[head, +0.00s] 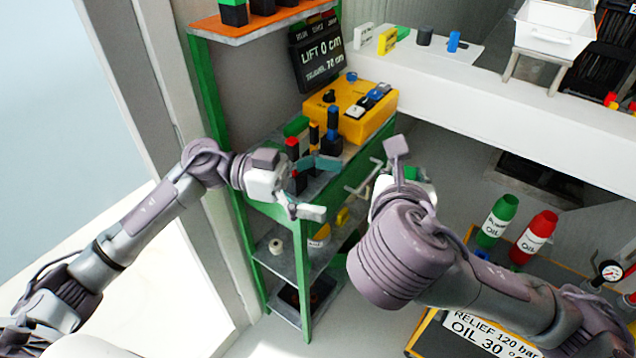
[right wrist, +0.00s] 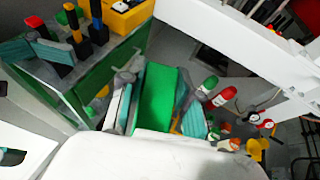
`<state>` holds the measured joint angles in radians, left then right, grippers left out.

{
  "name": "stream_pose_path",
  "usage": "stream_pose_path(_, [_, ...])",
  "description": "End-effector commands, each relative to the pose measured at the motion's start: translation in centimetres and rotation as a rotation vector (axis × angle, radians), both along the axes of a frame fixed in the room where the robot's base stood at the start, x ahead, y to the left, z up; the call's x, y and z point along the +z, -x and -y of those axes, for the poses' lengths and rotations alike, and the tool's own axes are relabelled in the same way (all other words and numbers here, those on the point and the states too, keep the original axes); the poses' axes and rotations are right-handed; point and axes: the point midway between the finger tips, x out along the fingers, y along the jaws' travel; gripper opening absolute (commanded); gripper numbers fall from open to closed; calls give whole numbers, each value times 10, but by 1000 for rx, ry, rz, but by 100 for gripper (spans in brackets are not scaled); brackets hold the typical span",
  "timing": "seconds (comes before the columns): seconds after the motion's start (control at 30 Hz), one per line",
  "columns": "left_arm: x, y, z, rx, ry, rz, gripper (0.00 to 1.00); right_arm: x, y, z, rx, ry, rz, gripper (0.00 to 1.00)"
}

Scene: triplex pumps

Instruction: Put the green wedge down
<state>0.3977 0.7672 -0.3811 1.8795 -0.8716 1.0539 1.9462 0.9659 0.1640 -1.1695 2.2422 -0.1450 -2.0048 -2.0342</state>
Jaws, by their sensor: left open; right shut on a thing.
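The green wedge (right wrist: 157,95) is between the fingers of my right gripper (right wrist: 154,100) in the right wrist view, held off the bench and shelf. In the head view my right gripper (head: 402,172) is just right of the green bench, mostly hidden behind its own wrist; the wedge is largely hidden there. My left gripper (head: 314,188) is open and empty, with teal-padded fingers, in front of the bench top's left part.
The green bench (head: 334,189) carries black blocks with coloured tops and a yellow box (head: 364,112). A white counter (head: 480,95) runs behind. A green oil bottle (head: 497,220) and a red one (head: 536,236) stand at right, near a gauge (head: 609,271).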

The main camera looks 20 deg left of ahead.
Motion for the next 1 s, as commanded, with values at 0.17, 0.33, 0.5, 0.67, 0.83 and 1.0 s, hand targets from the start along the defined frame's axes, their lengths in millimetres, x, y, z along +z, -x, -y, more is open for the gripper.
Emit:
stream_pose_path(0.17, [1,-1,36,-4,5,3,100,0,0,0,0,0,0,0])
stream_pose_path(0.33, [1,-2,67,-2,5,3,100,0,0,0,0,0,0,0])
stream_pose_path(0.5, [1,-3,90,0,3,4,100,0,0,0,0,0,0,0])
stream_pose_path(0.67, [0,-3,101,0,1,2,100,0,0,0,0,0,0,0])
stream_pose_path(0.83, [0,-3,103,1,1,3,100,0,0,0,0,0,0,0])
stream_pose_path(1.0, [0,-3,102,1,1,3,95,0,0,0,0,0,0,0])
